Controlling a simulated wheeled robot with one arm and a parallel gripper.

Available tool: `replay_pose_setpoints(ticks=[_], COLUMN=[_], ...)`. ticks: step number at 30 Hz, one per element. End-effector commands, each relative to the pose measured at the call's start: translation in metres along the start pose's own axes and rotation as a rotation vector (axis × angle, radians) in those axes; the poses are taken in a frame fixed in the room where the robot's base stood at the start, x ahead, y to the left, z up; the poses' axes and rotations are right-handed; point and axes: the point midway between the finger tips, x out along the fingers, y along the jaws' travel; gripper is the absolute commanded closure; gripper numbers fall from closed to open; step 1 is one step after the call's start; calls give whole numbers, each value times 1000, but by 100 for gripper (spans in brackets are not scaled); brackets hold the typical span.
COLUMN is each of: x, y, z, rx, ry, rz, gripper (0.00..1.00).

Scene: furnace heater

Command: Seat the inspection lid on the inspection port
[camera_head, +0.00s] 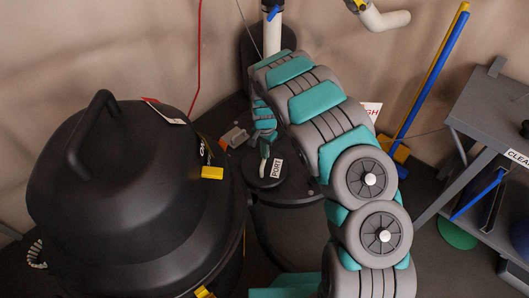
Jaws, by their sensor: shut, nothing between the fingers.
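A dark round piece (258,181) with a white label reading PORT sits on a low dark round stand. I cannot tell whether it is the bare inspection port or the lid lying on it. A small pale curved piece shows on its left part, below my gripper. My gripper (264,151) reaches down from the teal and grey arm to just above this round piece. Its fingers are small in the picture and shut, with nothing between them. Whether the fingertips touch the pale piece cannot be told. No separate lid can be made out.
A large black drum-like vessel (130,200) with a handle and yellow latches fills the left. A small grey block (234,137) lies behind the port. A white pipe with a blue valve stands at the back. A grey table (490,112) and a broom (430,75) are at right.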

Motion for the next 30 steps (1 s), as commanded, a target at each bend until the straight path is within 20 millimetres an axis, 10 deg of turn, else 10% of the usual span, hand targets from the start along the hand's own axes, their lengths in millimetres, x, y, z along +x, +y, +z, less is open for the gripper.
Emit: replay_pose_setpoints(ticks=[30], x=[-39], y=[0], z=[1], rx=[0], ry=[-2], rz=[1], gripper=[100])
